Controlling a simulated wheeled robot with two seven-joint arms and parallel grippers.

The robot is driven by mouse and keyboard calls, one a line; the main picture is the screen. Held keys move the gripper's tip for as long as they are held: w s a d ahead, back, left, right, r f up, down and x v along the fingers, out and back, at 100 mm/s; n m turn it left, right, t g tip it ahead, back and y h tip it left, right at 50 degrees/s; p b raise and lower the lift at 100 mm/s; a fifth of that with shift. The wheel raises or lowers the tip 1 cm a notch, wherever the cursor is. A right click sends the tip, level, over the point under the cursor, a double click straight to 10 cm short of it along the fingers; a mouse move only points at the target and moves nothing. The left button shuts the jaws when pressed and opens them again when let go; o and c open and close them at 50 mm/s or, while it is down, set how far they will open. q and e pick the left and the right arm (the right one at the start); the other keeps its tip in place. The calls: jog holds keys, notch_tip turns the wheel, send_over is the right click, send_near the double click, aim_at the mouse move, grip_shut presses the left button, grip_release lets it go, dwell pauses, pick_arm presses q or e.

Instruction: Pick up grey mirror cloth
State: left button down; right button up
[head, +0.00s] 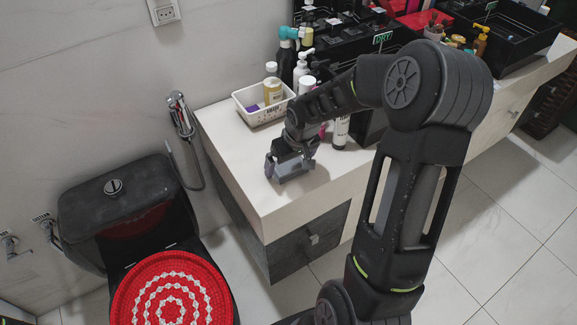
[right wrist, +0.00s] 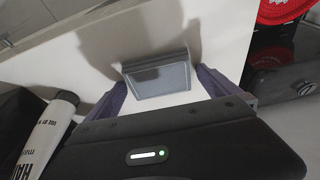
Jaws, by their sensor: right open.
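The grey mirror cloth (right wrist: 160,80) looks like a small folded grey rectangle on the white counter in the right wrist view. In the head view it shows as a grey patch (head: 290,168) at the counter's near left end, partly covered by my gripper. My right gripper (right wrist: 162,92) is open, with one finger on either side of the cloth. In the head view the gripper (head: 288,168) points down close over the counter. I cannot tell whether the fingers touch the cloth. My left gripper is not in view.
A white basket (head: 262,116) with bottles stands behind my gripper. A white tube (head: 341,131) stands to its right and also shows in the right wrist view (right wrist: 48,135). Black vessel sinks (head: 505,45) are farther right. A toilet with a red lid cover (head: 172,290) is at left.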

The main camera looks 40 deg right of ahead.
dwell(0.6)
jog(key=c, duration=1.2)
